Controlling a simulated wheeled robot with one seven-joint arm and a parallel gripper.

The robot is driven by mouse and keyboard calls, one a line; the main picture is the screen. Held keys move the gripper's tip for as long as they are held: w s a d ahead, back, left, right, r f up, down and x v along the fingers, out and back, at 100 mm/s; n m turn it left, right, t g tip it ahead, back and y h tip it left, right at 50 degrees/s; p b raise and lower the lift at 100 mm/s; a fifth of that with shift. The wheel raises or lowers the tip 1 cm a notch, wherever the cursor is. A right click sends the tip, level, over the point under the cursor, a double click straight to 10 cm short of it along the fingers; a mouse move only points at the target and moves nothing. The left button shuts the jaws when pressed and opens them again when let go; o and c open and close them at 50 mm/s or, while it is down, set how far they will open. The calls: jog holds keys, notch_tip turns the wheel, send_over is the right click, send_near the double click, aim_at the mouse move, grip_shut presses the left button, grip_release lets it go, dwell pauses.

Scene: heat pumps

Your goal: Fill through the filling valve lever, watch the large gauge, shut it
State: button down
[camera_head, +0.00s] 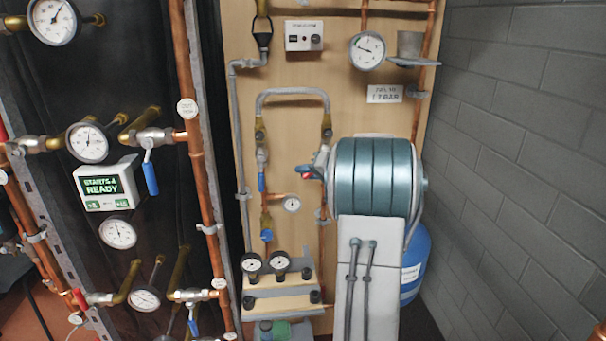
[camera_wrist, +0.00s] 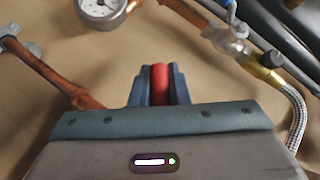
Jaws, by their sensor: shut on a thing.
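The filling valve lever (camera_wrist: 160,84) shows red between the jaws of my gripper (camera_wrist: 152,86) in the wrist view. My gripper is shut on it, and the jaws hide the rest of the lever. In the head view, a bit of the red lever (camera_head: 306,176) shows at the left of my gripper (camera_head: 319,164), in front of the wooden board. The large gauge (camera_head: 367,51) is at the board's upper right; its reading is too small to tell. A sign (camera_head: 384,94) below it appears to give a fill value of 1.2 bar.
A small gauge (camera_head: 291,204) sits lower on the board. A braided hose (camera_wrist: 296,120) and valve body (camera_wrist: 232,42) lie right of my jaws. Copper pipes (camera_wrist: 60,78) run left. A grey block wall (camera_head: 520,140) bounds the right, with a blue tank (camera_head: 414,262) before it.

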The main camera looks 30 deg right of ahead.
jog(key=c, duration=1.4)
grip_release()
jog(key=b+v, duration=0.1)
jog(key=v, duration=1.3)
